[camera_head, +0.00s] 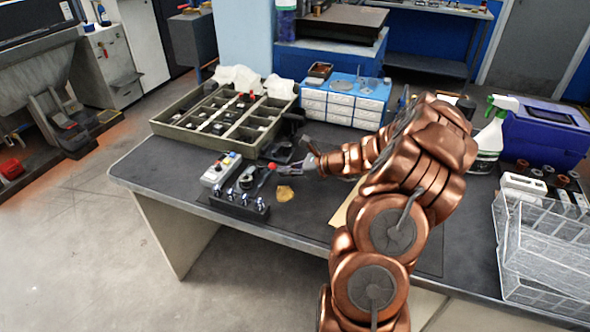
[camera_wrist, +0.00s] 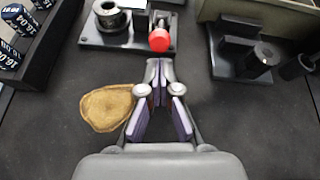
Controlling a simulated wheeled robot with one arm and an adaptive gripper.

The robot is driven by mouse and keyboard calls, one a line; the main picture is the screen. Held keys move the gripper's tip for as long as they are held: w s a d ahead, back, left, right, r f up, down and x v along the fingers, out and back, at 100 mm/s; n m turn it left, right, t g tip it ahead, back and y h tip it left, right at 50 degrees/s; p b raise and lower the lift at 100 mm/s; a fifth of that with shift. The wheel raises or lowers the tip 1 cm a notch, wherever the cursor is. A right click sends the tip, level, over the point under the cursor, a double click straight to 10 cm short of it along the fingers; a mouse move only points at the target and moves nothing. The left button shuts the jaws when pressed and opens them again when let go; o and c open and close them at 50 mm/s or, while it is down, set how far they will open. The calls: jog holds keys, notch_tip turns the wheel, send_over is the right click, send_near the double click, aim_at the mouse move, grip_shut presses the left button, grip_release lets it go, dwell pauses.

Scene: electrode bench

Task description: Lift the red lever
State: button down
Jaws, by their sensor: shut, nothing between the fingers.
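The red lever shows as a red knob (camera_wrist: 159,40) in the wrist view, just beyond my fingertips at the edge of a dark fixture plate (camera_wrist: 92,40). In the head view the red knob (camera_head: 272,166) stands beside a black cylindrical part on the bench fixture. My gripper (camera_wrist: 159,66) is shut and empty, its fingertips pointing at the knob with a small apparent gap. In the head view my gripper (camera_head: 284,170) reaches in from the right, close to the knob. The lever's shaft is mostly hidden under the knob.
A tan flat piece (camera_wrist: 107,107) lies left of my fingers. A black stand with cylinders (camera_wrist: 243,58) is to their right. A block of numbered cylinders (camera_wrist: 22,38) is at upper left. A compartment tray (camera_head: 170,131) and small drawers (camera_head: 341,105) stand behind.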

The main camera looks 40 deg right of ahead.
jog(key=shift+w+a+f, duration=0.1)
jog(key=shift+w+a, duration=0.05)
jog(key=shift+w, duration=0.1)
jog(key=shift+a, duration=0.15)
jog(key=shift+r+p, duration=0.25)
jog(key=shift+p, duration=0.2)
jog(key=shift+r+p, duration=0.1)
jog(key=shift+p, duration=0.35)
